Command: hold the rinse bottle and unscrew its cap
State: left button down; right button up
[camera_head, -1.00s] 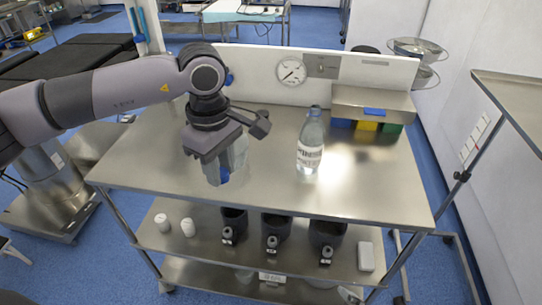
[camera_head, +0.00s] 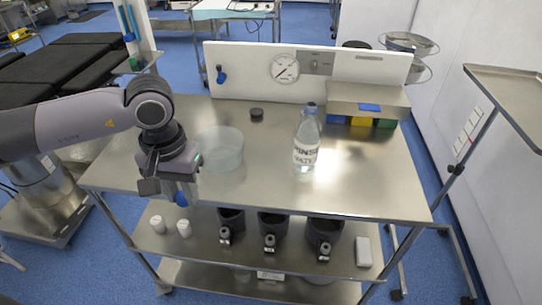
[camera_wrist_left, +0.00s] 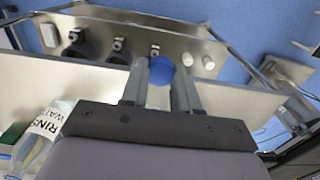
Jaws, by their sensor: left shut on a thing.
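The rinse bottle (camera_head: 306,152) stands upright and clear on the steel table, with a white label reading rinse water. Its top looks dark blue; I cannot tell whether a cap sits on it. In the left wrist view the labelled bottle (camera_wrist_left: 46,130) shows at lower left. My left gripper (camera_head: 180,196) points down near the table's front left edge, well apart from the bottle. In the left wrist view its fingers (camera_wrist_left: 161,80) are shut on a round blue thing (camera_wrist_left: 161,68) that looks like a cap. My right gripper is not in view.
A translucent bowl (camera_head: 221,148) stands just right of my left gripper. A small dark disc (camera_head: 257,113) lies behind it. A steel box (camera_head: 365,98) over coloured bins stands at the back right. The table's front right (camera_head: 370,195) is clear.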

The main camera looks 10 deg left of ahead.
aim_at(309, 128)
jog(key=i+j, duration=0.1)
jog(key=j, duration=0.2)
jog(key=i+j, duration=0.15)
jog(key=j, duration=0.15)
jog(key=i+j, duration=0.1)
jog(key=j, duration=0.2)
jog(key=i+j, duration=0.1)
jog(key=j, duration=0.2)
jog(key=j+z, duration=0.15)
jog(key=z, duration=1.45)
jog(key=i+j, duration=0.05)
jog(key=j, duration=0.05)
